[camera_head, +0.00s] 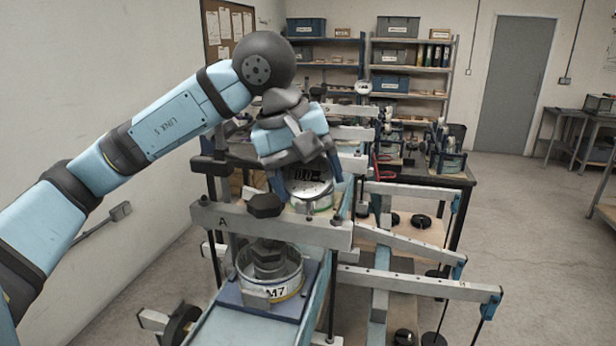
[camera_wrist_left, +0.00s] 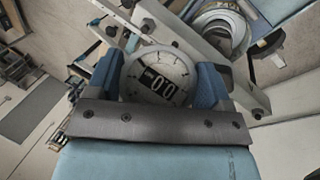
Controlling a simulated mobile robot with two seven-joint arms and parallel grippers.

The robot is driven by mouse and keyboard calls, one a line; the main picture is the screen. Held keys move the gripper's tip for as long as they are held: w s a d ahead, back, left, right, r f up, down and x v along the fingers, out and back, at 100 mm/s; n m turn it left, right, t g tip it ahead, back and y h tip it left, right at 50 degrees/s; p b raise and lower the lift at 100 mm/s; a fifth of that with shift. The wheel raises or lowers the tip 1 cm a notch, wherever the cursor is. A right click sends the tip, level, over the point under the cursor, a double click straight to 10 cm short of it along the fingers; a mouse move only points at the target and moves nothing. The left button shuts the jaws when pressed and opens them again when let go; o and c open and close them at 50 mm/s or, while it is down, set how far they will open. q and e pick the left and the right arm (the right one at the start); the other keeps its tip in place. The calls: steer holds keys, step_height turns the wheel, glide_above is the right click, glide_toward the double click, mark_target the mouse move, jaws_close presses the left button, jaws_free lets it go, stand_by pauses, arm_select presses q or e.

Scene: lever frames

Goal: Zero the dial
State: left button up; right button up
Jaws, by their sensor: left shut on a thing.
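The round dial gauge (camera_head: 308,190) has a white face, tick marks and a dark digital window. The window seems to read 0.0. It also shows close up in the left wrist view (camera_wrist_left: 172,68), tilted in the picture. My left gripper (camera_head: 307,178) reaches down over the dial, with a blue finger on each side. In the left wrist view the blue fingers of my left gripper (camera_wrist_left: 158,80) flank the dial's rim and are shut on it. The dial's top edge is partly hidden by the gripper in the head view. My right gripper is not in view.
Just in front stands a lever frame with a grey beam (camera_head: 290,231) marked A and a metal pot (camera_head: 286,288) labelled M7. More beams and dark weights (camera_head: 421,221) lie to the right. A wall is close on the left; open floor (camera_head: 541,235) lies at the right.

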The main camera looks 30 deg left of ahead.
arm_select(q)
steer(key=o, duration=0.9)
steer(key=shift+o, duration=0.2)
steer(key=b+v, duration=0.1)
steer(key=v, duration=1.3)
steer(key=shift+b, duration=0.35)
steer(key=shift+f, duration=0.15)
